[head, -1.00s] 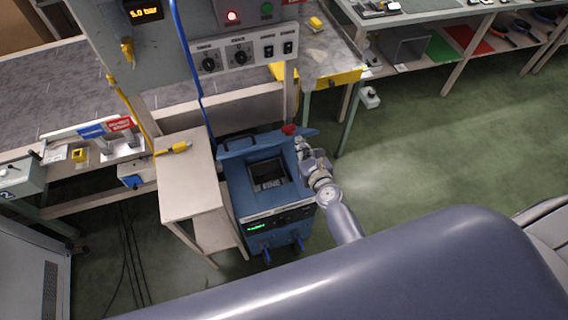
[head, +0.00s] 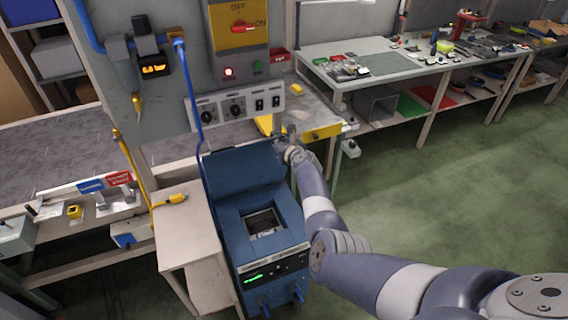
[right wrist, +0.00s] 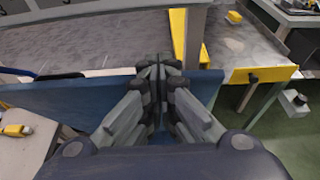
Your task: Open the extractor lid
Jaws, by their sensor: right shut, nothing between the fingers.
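The blue extractor (head: 235,262) stands on the floor beside a small pale table. Its lid (head: 240,172) is raised and stands tilted up at the back, leaving the dark square opening (head: 258,222) uncovered. My right gripper (head: 286,136) is shut and empty at the lid's upper right corner. In the right wrist view the shut fingers (right wrist: 159,72) reach across the upper edge of the blue lid (right wrist: 75,98). I cannot tell whether they touch it. My left gripper is not in view.
A control panel (head: 236,106) with knobs and switches rises behind the extractor. The pale side table (head: 183,222) holds a yellow connector (head: 172,199). A bench with a yellow edge (head: 320,132) is behind my gripper. Green floor is clear at right.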

